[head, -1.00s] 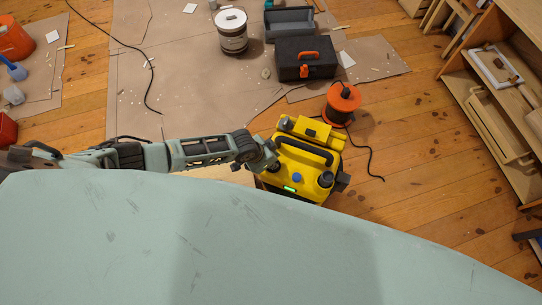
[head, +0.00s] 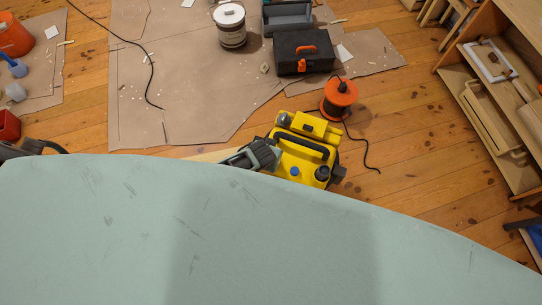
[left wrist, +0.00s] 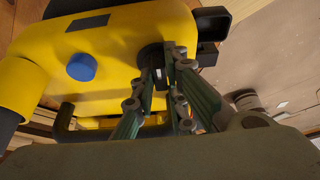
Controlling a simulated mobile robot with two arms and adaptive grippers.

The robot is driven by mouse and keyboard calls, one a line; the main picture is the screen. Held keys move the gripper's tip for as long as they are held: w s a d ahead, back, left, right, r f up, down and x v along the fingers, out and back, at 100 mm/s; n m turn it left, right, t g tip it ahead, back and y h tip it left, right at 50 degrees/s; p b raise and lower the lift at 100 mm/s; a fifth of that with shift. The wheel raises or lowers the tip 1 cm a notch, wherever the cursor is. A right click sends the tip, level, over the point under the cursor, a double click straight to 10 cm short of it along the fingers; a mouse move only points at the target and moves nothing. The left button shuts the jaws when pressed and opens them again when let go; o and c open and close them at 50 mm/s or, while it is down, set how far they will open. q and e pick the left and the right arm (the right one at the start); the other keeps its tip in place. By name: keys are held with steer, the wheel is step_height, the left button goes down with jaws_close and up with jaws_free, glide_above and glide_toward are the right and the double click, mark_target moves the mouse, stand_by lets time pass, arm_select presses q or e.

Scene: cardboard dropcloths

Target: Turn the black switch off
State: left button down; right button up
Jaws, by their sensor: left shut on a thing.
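A yellow machine (head: 297,158) with a black carry handle and a blue knob (head: 294,171) stands on the floor, partly cut off by my own body. My left gripper (head: 262,155) is at its left side. In the left wrist view, the fingertips of the left gripper (left wrist: 163,73) are closed on the round black switch (left wrist: 151,54) on the yellow housing. The blue knob (left wrist: 81,67) and a dark, unlit-looking small panel (left wrist: 88,22) show beside it. The switch is hidden behind the gripper in the head view. My right gripper is out of view.
An orange cable reel (head: 339,97) stands behind the machine, with a black cord on the floor. A black toolbox (head: 304,52) and a paint can (head: 230,25) sit on cardboard. Wooden shelving (head: 490,95) is at right.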

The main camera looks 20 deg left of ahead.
arm_select(q)
steer(key=shift+w, duration=0.1)
stand_by(0.3)
steer(key=c, duration=1.8)
jaws_free()
steer(key=shift+o, duration=0.2)
steer(key=v, duration=1.2)
